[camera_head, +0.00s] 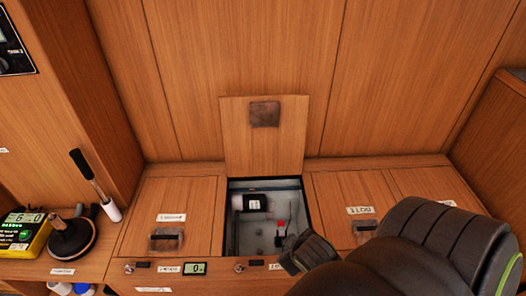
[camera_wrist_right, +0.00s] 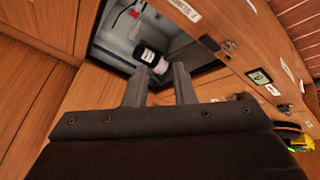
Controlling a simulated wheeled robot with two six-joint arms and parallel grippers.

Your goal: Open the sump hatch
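The sump hatch lid (camera_head: 264,142) stands upright at the back edge of its opening, in front of the wooden back wall, with a dark square patch near its top. The opening shows a grey sump well (camera_head: 258,236) with a black-and-white cylinder (camera_head: 250,203) and a small red-topped part (camera_head: 281,224). My right gripper (camera_head: 308,252) is over the front right corner of the opening and hides part of it. In the right wrist view its two fingers (camera_wrist_right: 159,88) are apart with nothing between them, and the cylinder (camera_wrist_right: 152,58) shows beyond them. My left gripper is not in view.
Closed wooden panels with pulls (camera_head: 166,238) lie on both sides of the opening. A small display (camera_head: 194,268) is on the front face. At left are a yellow meter (camera_head: 22,232), a dark round-based tool (camera_head: 73,237) and a black-handled brush (camera_head: 96,184).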

